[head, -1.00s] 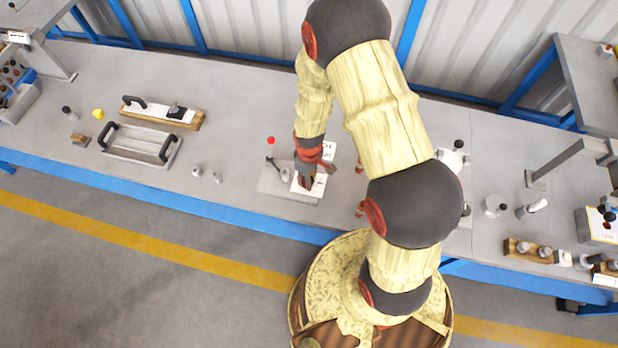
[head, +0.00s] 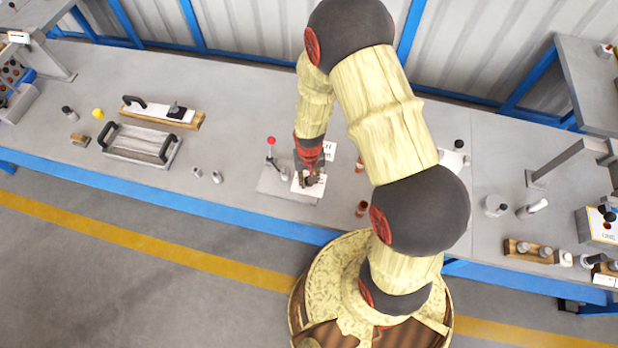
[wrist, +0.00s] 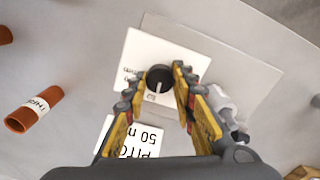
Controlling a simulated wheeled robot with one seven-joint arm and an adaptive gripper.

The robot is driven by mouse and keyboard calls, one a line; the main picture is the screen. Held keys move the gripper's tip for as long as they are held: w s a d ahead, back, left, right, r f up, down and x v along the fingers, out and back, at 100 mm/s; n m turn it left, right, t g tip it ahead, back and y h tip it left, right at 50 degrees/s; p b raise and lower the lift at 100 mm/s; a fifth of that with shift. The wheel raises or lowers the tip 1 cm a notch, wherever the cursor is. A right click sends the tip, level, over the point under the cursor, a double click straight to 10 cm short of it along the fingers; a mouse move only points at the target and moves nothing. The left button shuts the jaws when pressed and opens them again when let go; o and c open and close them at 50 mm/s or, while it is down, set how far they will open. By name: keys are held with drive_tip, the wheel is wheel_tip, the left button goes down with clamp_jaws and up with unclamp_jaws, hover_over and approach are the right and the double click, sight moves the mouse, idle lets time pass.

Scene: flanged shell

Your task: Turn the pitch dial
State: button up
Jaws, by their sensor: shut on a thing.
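The pitch dial (wrist: 159,78) is a round black knob with a white pointer line, on a white square plate (wrist: 150,48) in the wrist view. My gripper (wrist: 156,88) has its two yellow-padded fingers on either side of the knob and is shut on it. In the head view my gripper (head: 312,180) is low over the white plate (head: 300,186) and largely hides the dial. A white card (wrist: 132,138) reading "PITCH" and "50", upside down in the wrist view, lies beside the plate, partly covered by a finger.
A lever with a red knob (head: 271,141) stands left of my gripper. A brown labelled cylinder (wrist: 35,110) lies on the bench; brown cylinders (head: 361,208) also show right of the gripper in the head view.

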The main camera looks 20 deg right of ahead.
drive_tip(key=shift+m, duration=0.6)
drive_tip(key=o, duration=1.1)
drive_tip(key=shift+o, duration=0.3)
drive_tip(key=shift+r, duration=0.1)
wheel_tip(320, 180, up, 12)
